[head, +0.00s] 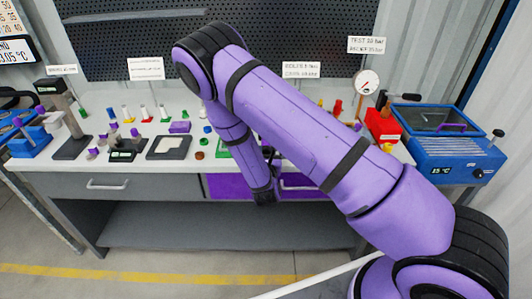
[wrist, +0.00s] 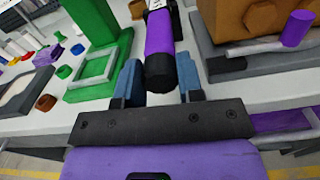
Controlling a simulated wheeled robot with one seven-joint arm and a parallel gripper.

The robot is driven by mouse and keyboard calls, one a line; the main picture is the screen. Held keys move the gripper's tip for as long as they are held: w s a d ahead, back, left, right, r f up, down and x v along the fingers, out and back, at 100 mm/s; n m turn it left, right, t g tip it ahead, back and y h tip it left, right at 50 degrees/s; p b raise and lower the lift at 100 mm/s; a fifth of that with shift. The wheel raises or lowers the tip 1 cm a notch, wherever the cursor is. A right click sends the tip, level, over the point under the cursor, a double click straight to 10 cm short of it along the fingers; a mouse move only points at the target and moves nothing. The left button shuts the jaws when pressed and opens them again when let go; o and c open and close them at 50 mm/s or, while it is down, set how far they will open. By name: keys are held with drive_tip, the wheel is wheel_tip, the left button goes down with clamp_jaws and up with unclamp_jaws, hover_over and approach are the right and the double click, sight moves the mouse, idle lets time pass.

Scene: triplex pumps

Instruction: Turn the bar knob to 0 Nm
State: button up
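The bar knob looks to be the dark end (wrist: 161,76) of a purple-and-black cylindrical handle in the wrist view. The handle points toward me over the bench's front edge. A pale marked band shows at its far end, too small to read. My gripper (wrist: 159,72) has its two blue fingers apart, one on each side of the knob. Narrow gaps seem to show between fingers and knob; I cannot tell whether either finger touches it. In the head view my arm hides most of this spot.
A green frame (wrist: 104,62) stands left of the handle, and a brown block on a grey fixture (wrist: 228,64) with a purple-ended bar stands close on the right. The blue box (head: 455,160) sits at the bench's right end. Drawers (head: 110,186) lie below the bench top.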

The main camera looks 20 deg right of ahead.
drive_tip(key=c, duration=0.3)
drive_tip(key=n, duration=0.3)
drive_tip(key=shift+a+n, duration=0.1)
drive_tip(key=shift+n, duration=0.3)
drive_tip(key=n, duration=0.3)
drive_tip(key=shift+n, duration=0.3)
drive_tip(key=n, duration=0.4)
drive_tip(key=shift+f+n, duration=0.1)
drive_tip(key=shift+n, duration=2)
